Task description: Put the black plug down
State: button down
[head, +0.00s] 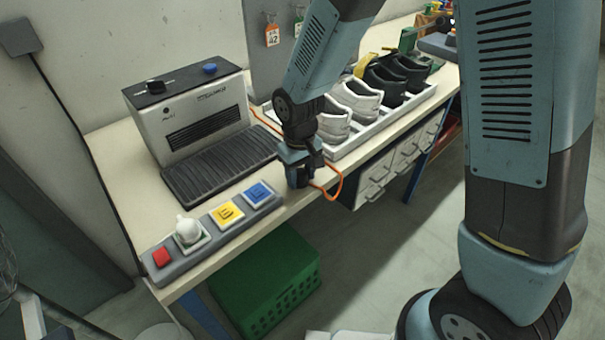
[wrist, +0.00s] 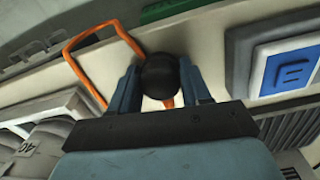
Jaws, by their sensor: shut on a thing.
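My gripper (head: 298,182) is over the front edge of the workbench, just right of the button panel. In the wrist view, my gripper (wrist: 162,95) is shut on the black plug (wrist: 160,74), which shows as a dark round end between the two fingers. An orange cable (wrist: 98,30) loops out near the plug; in the head view the orange cable (head: 335,188) hangs over the bench edge beside the gripper. The plug is mostly hidden behind the fingers in the head view. I cannot tell whether it touches the bench top.
The button panel (head: 205,243) with red, white, yellow and blue parts lies along the front edge. A grey machine (head: 190,105) with a dark ribbed belt (head: 222,165) stands behind. A tray of shoes (head: 352,143) is at right. A green crate (head: 262,285) sits below.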

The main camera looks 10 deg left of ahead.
aim_at(300, 172)
jog(key=shift+f, duration=0.15)
jog(key=c, duration=0.5)
grip_release()
notch_tip(300, 172, up, 12)
jog(key=d+r+m+t+y, duration=0.1)
jog(key=d+r+m, duration=0.1)
jog(key=d+r, duration=0.5)
jog(key=d+r+m+t, duration=0.15)
jog(key=d+r, duration=0.35)
jog(key=d, duration=0.5)
jog(key=s+d+r+m+t, duration=0.3)
jog(key=s+d+r+m, duration=0.2)
jog(key=s+d, duration=0.5)
jog(key=d+r, duration=0.1)
jog(key=d, duration=0.3)
jog(key=shift+s+r+h, duration=0.15)
jog(key=shift+s+h, duration=0.15)
jog(key=shift+h, duration=0.1)
